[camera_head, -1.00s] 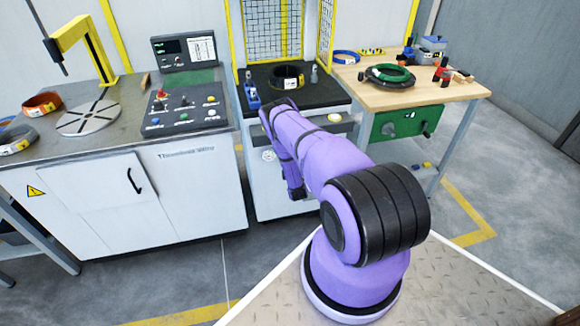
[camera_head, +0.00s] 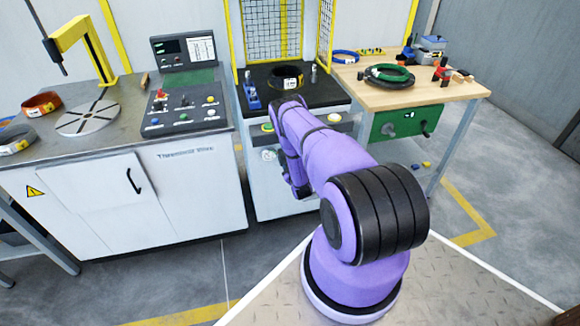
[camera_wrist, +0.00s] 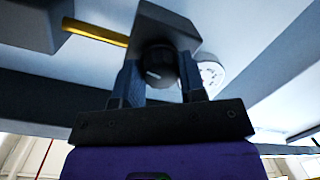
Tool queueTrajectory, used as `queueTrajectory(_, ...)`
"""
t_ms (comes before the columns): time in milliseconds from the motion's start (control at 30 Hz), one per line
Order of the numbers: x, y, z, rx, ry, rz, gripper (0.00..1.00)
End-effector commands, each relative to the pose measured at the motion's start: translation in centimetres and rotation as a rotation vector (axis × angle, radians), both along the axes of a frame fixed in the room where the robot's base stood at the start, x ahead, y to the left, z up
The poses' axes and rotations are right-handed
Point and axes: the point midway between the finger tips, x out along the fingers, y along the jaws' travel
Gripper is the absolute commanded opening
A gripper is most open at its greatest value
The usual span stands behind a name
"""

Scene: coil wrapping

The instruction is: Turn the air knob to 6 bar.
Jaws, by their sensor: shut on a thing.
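In the wrist view the air knob (camera_wrist: 157,62) is a dark round knob with a short white mark, below a dark block (camera_wrist: 165,22). My gripper (camera_wrist: 160,75) has its two fingers on either side of the knob and is shut on it. A round white pressure gauge (camera_wrist: 212,76) sits just right of the knob, partly hidden by a finger; its reading is too small to tell. In the head view the gauge (camera_head: 268,154) shows on the front of the middle cabinet, left of my arm. The knob and fingers are hidden there behind my arm.
The middle cabinet's black top (camera_head: 262,98) holds a dark coil (camera_head: 286,83) and a blue tool (camera_head: 251,98). A control panel (camera_head: 183,112) is to the left. Floor beside the cabinets is clear.

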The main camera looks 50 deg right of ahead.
Motion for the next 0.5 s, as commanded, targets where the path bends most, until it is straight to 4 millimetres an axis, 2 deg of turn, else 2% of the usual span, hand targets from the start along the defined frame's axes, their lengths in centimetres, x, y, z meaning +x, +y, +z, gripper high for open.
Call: queueTrajectory(500, -0.01, 0.04, -0.11, 0.419, -0.257, 0.001, 0.14)
